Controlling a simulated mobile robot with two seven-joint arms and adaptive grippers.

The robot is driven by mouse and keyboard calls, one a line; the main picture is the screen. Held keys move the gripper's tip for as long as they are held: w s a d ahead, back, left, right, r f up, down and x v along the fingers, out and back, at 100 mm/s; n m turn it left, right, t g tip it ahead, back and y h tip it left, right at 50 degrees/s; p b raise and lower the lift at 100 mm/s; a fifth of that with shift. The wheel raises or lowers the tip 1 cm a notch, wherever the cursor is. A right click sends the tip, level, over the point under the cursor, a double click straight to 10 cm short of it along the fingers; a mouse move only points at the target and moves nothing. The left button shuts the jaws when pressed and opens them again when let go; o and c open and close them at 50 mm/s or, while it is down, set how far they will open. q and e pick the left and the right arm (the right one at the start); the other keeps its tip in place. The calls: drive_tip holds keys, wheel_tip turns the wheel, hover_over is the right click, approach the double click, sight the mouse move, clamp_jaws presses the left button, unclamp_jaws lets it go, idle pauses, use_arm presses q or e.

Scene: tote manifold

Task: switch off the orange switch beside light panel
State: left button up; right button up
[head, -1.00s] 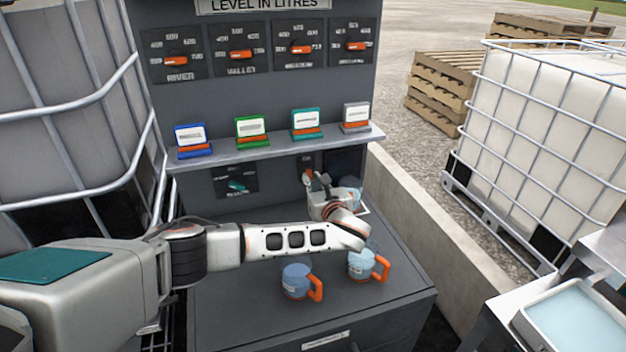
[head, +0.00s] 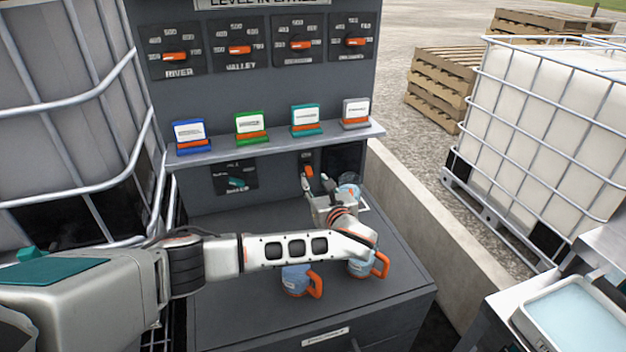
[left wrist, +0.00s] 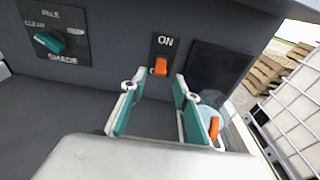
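The orange switch (head: 308,171) is on a small black plate on the back wall, under the shelf. In the left wrist view the switch (left wrist: 160,66) has "ON" printed above it; the marking below is mostly hidden. The dark, unlit panel (left wrist: 217,72) is just right of it, and in the head view the panel (head: 343,159) is partly behind my gripper and a mug. My left gripper (head: 324,190) is in front of the switch. In the left wrist view its teal-padded fingers (left wrist: 157,98) are apart and empty, with the switch beyond the gap. My right gripper is not in view.
A clear mug (left wrist: 212,122) with an orange handle is close to my right-hand finger. Two more mugs (head: 296,279) (head: 361,264) stand on the counter under my arm. A shelf (head: 280,146) with small signs overhangs. A teal shade knob (head: 237,183) is left of the switch.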

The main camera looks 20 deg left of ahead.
use_arm(q)
drive_tip(key=v, duration=0.8)
drive_tip(key=shift+s+d, duration=0.2)
drive_tip(key=shift+s, duration=0.05)
